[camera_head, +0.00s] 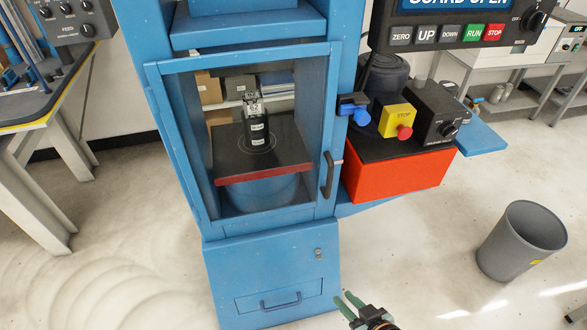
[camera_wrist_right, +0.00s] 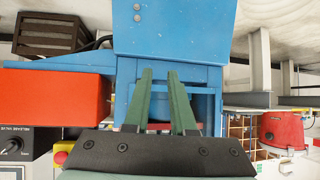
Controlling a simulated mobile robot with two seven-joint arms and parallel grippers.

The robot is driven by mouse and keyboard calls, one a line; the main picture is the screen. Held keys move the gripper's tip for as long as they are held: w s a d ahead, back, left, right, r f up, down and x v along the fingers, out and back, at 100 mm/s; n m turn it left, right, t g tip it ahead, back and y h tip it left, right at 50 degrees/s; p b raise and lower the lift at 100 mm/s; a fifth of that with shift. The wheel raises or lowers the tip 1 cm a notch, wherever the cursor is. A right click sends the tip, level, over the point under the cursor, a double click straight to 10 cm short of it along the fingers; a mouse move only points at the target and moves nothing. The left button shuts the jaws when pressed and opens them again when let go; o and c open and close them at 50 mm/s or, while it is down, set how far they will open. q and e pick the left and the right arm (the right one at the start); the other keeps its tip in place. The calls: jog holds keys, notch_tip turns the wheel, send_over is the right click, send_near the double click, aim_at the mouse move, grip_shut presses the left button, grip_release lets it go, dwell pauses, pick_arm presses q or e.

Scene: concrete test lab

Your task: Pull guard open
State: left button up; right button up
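The guard is a clear door in a blue frame (camera_head: 240,57) on the front of the blue test machine. Its black handle (camera_head: 327,175) stands upright on the right side of the frame. Whether the guard is fully against the machine or slightly ajar I cannot tell. Through it I see a dark platform with a red front edge (camera_head: 265,172) and a black-and-silver piece (camera_head: 256,122) on it. My right gripper (camera_head: 348,303) is low in the head view, below and right of the handle, apart from it. Its green fingers (camera_wrist_right: 161,78) are apart and empty. My left gripper is out of view.
A red box (camera_head: 398,190) with a yellow stop-button housing (camera_head: 396,119) and a black knob box juts out right of the guard. A blue latch-like part (camera_head: 356,110) sits beside the frame. A grey bin (camera_head: 522,240) stands right. Floor before the machine looks clear.

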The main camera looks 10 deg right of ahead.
aim_at(330, 185)
jog(key=shift+o, duration=1.4)
jog(key=w+d+r+t+b, duration=0.3)
jog(key=w+b, duration=0.1)
jog(key=w, duration=0.4)
jog(key=shift+d, duration=0.15)
jog(key=shift+o, duration=0.3)
jog(key=w+d+r+t+y+b, duration=0.1)
jog(key=w+r+t+b, duration=0.3)
jog(key=r, duration=0.4)
jog(key=shift+w+d+r+n+y+b, duration=0.25)
jog(key=shift+w+d, duration=0.2)
jog(key=shift+w, duration=0.3)
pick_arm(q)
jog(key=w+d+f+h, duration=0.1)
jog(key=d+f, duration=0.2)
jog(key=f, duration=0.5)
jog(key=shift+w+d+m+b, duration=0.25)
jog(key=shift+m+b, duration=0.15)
pick_arm(e)
jog(key=shift+x, duration=6.2)
jog(key=shift+a+r, duration=0.1)
jog(key=shift+r, duration=0.05)
jog(key=c, duration=0.7)
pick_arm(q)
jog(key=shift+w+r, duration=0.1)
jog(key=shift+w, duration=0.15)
pick_arm(e)
grip_shut()
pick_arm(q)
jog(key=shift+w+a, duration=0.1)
